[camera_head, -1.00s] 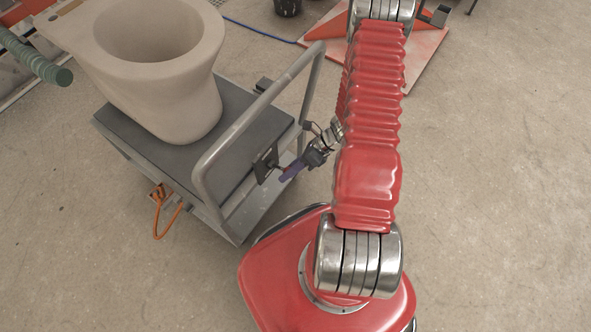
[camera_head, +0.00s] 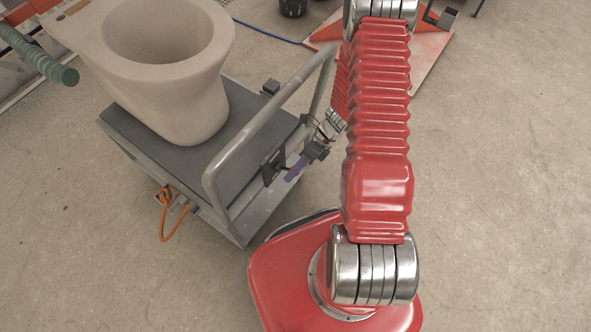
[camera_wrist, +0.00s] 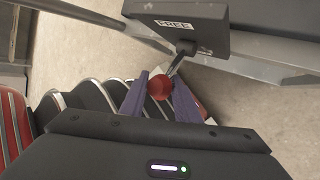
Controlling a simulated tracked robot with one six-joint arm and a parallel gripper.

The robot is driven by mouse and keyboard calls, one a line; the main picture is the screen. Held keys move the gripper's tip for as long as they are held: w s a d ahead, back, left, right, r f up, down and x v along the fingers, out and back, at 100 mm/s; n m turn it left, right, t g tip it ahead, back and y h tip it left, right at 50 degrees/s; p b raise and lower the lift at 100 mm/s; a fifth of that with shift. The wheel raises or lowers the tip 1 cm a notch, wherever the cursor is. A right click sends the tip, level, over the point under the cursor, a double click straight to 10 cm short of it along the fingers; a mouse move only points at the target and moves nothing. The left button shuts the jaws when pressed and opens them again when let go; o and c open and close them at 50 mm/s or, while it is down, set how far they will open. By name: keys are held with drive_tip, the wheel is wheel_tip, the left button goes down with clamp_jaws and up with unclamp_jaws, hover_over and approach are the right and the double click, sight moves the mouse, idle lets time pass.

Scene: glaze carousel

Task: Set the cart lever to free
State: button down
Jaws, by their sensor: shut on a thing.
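The cart lever has a red ball knob (camera_wrist: 160,88) on a short metal stem, which runs to a black box (camera_wrist: 178,25) with a white label reading FREE, in the wrist view. My gripper (camera_wrist: 161,84) is shut on the knob, its purple fingers on either side. In the head view my gripper (camera_head: 295,170) is beside the black lever plate (camera_head: 272,166) on the handle side of the grey cart (camera_head: 130,140). The knob is hidden there, and any other label on the box is not readable.
A large toilet-shaped clay piece (camera_head: 165,70) stands on the cart. The grey tubular push handle (camera_head: 265,115) rises close to my gripper. An orange cable loop (camera_head: 172,220) hangs from the cart's side. Open concrete floor lies right of my arm and at lower left.

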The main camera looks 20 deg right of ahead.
drive_tip(key=shift+w+d, duration=0.2)
drive_tip(key=c, duration=1.6)
unclamp_jaws()
drive_tip(key=shift+o, duration=1.3)
drive_tip(key=shift+s+a, duration=0.1)
drive_tip(key=shift+s, duration=0.05)
drive_tip(key=v, duration=1.3)
drive_tip(key=shift+d+r, duration=0.25)
